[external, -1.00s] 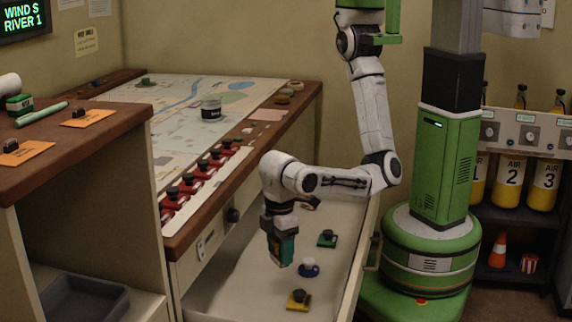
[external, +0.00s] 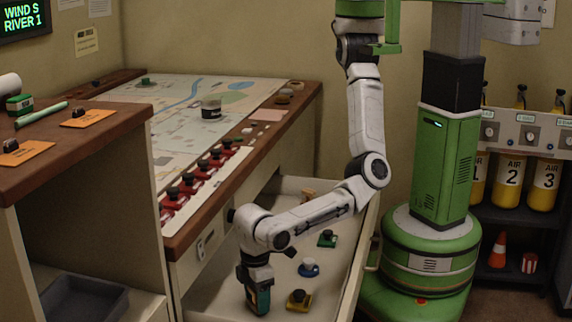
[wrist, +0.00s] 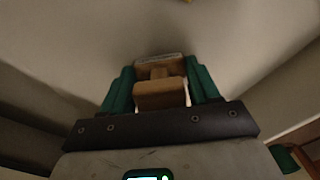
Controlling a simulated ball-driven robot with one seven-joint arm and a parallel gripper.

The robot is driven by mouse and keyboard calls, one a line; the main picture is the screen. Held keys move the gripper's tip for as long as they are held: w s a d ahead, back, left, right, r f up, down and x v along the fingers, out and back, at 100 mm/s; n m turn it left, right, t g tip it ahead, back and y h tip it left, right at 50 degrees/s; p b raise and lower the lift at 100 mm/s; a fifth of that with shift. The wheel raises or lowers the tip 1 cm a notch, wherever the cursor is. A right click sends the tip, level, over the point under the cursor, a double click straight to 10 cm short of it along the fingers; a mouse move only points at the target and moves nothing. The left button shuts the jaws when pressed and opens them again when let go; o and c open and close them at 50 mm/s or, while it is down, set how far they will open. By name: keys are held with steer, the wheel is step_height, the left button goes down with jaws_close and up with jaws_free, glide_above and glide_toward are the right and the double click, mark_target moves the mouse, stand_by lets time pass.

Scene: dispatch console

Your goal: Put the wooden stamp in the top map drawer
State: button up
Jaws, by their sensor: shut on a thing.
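The wooden stamp (wrist: 160,92), light brown with a narrower neck, is between the green fingers of my gripper (wrist: 161,88) in the wrist view. My gripper is shut on it. In the external view my gripper (external: 258,305) points down, low inside the open top map drawer (external: 220,297), near its left front part. The stamp is hidden there behind the gripper, and I cannot tell whether it touches the drawer floor.
In the drawer, to the right of my gripper, are a yellow piece (external: 299,300), a blue one (external: 309,268), a green one (external: 327,239) and a tan one (external: 308,196). Red-based pieces (external: 196,179) line the map table's edge (external: 277,118). A wooden counter (external: 95,125) stands left.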

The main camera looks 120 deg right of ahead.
steer(key=shift+f, duration=0.15)
steer(key=o, duration=1)
steer(key=shift+o, duration=0.2)
step_height(320, 180, up, 12)
steer(key=shift+r+p, duration=0.2)
steer(key=shift+p, duration=0.8)
